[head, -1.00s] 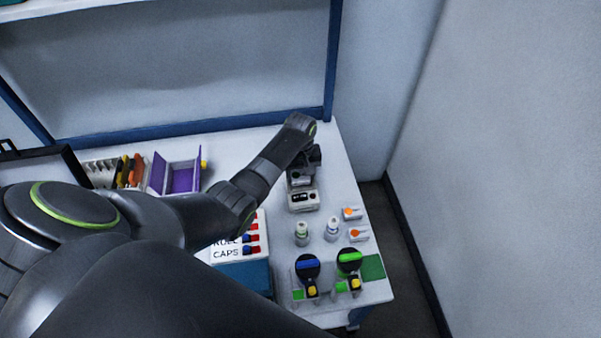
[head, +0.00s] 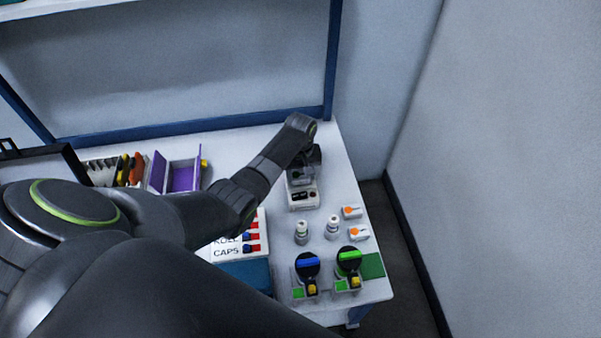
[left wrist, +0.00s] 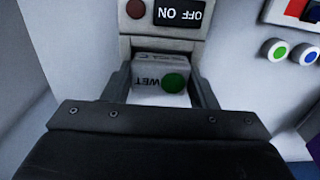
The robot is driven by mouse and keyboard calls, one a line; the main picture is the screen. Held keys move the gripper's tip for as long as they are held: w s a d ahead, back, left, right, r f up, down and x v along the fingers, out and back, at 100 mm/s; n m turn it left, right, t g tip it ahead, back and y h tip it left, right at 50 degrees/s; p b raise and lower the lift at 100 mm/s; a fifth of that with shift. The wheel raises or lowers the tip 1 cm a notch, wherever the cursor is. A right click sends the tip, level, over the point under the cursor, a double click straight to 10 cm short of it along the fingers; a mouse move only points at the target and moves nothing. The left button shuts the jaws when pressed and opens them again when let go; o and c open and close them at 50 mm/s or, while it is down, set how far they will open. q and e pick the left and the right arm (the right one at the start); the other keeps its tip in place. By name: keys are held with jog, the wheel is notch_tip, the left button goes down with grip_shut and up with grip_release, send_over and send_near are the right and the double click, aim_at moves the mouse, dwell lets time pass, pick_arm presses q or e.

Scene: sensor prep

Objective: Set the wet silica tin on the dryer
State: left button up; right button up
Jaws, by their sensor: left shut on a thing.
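The wet silica tin (left wrist: 150,72) is a pale grey box marked "WET" with a green dot, and it shows in the left wrist view. My left gripper (left wrist: 162,88) is shut on it, one finger on each side. The dryer (left wrist: 165,45) is just beyond the tin, with an ON/OFF panel and a red button. In the head view the dryer (head: 303,197) stands near the back right of the table. My left gripper (head: 303,170) is at its rear part. I cannot tell whether the tin touches the dryer. My right gripper is not in view.
Two small vials (head: 302,232) (head: 332,228) and two orange-marked white pieces (head: 351,212) (head: 359,233) stand in front of the dryer. Nearer are blue-topped (head: 307,263) and green-topped (head: 349,259) devices. A caps box (head: 238,250) and a purple open box (head: 183,177) are to the left.

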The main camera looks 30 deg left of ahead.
pick_arm(q)
jog(key=shift+f, duration=0.15)
dwell(0.5)
jog(key=o, duration=1)
jog(key=shift+f, duration=0.1)
jog(key=shift+s, duration=0.1)
jog(key=shift+o, duration=1.3)
jog(key=shift+s+a, duration=0.1)
jog(key=shift+w+d+r+p, duration=0.1)
jog(key=shift+w+r+p, duration=0.05)
jog(key=shift+r+p, duration=0.4)
jog(key=shift+w+d+r+p, duration=0.1)
jog(key=shift+r+p, duration=0.3)
jog(key=shift+p, duration=0.2)
notch_tip(320, 180, up, 5)
jog(key=p, duration=0.6)
jog(key=shift+a+r, duration=0.1)
jog(key=shift+r, duration=0.05)
